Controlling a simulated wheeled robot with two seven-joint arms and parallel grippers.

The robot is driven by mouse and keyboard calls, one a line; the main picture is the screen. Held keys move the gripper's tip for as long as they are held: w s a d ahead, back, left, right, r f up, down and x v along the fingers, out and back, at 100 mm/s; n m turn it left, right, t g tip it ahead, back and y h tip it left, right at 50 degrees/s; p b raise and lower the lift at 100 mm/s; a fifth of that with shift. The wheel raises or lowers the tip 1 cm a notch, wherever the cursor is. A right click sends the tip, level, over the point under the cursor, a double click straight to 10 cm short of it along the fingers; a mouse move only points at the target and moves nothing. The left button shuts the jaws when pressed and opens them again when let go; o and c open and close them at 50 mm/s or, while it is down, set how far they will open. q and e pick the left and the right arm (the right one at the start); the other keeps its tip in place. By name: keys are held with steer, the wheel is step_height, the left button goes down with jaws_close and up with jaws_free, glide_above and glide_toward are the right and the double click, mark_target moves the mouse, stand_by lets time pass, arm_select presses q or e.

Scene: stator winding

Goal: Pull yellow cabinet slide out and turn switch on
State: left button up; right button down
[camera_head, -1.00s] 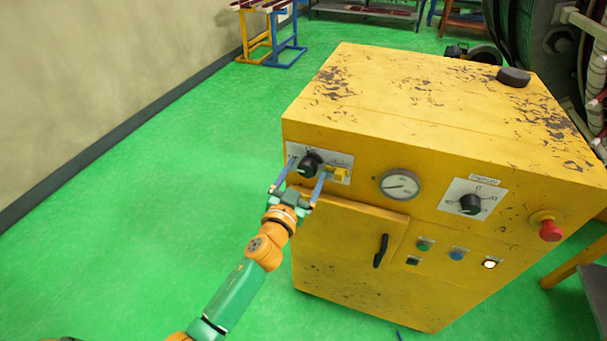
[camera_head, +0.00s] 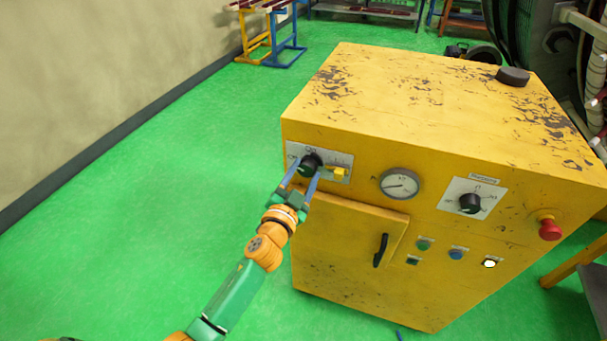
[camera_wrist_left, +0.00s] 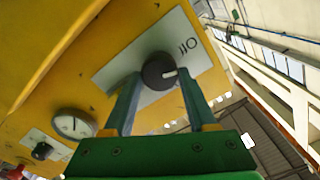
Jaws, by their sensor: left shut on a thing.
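The black switch knob (camera_head: 310,160) sits on a white plate at the upper left of the yellow cabinet's front (camera_head: 345,250). My left gripper (camera_head: 308,170) is shut on this knob, one blue finger on each side. The wrist view shows the knob (camera_wrist_left: 158,71) between the fingertips, its white mark pointing to the right. A small yellow slide (camera_head: 339,173) sticks out of the plate just right of the knob, apart from the fingers. I cannot make the slide out in the wrist view. My right gripper is not in view.
The front also bears a round gauge (camera_head: 399,184), a second black knob (camera_head: 470,203), a red button (camera_head: 550,229) and several small buttons. A door with a black handle (camera_head: 381,250) is below. The green floor (camera_head: 170,190) left of the cabinet is clear.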

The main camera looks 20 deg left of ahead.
arm_select(q)
steer(key=m, duration=1.1)
steer(key=shift+m, duration=1.8)
steer(key=o, duration=1.4)
steer(key=shift+w+f, duration=0.1)
steer(key=shift+c, duration=0.2)
steer(key=s, duration=0.7)
steer(key=shift+a, duration=0.15)
